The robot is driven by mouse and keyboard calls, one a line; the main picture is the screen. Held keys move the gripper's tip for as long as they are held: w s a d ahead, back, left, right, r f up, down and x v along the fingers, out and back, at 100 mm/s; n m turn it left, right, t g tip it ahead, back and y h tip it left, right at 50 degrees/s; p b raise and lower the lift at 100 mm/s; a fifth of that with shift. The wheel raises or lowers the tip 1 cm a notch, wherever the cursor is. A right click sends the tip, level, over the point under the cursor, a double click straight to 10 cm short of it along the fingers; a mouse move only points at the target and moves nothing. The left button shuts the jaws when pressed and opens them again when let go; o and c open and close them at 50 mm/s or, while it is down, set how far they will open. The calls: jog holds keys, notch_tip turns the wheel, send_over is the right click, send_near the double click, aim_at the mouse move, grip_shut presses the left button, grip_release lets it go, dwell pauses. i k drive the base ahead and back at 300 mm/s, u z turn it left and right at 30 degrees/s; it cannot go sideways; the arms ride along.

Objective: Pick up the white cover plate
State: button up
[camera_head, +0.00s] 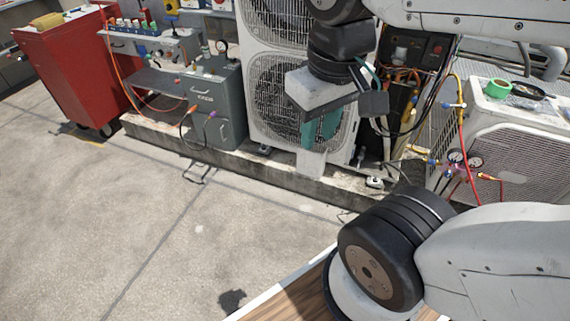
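A small white plate (311,164), which looks like the cover plate, stands upright just below my gripper, in front of the lower part of the white condenser unit (262,125). My gripper (319,138) hangs over it with teal fingers pointing down. The fingertips overlap the plate's upper part in the picture and hide it. I cannot tell whether they touch it or have closed on it. I also cannot tell whether the plate rests on the concrete ledge or is held clear of it.
A concrete ledge (225,166) runs under the condenser. A grey cabinet (212,100) and a red cabinet (75,75) stand at left. Hoses, gauges (465,157) and another white unit (515,140) crowd the right. The concrete floor (120,215) at left is mostly clear.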

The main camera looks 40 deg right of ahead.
aim_at(308, 163)
jog(key=u, duration=0.15)
jog(key=i, duration=0.7)
jog(key=z, duration=0.8)
jog(key=i, duration=0.6)
jog(key=z, duration=0.65)
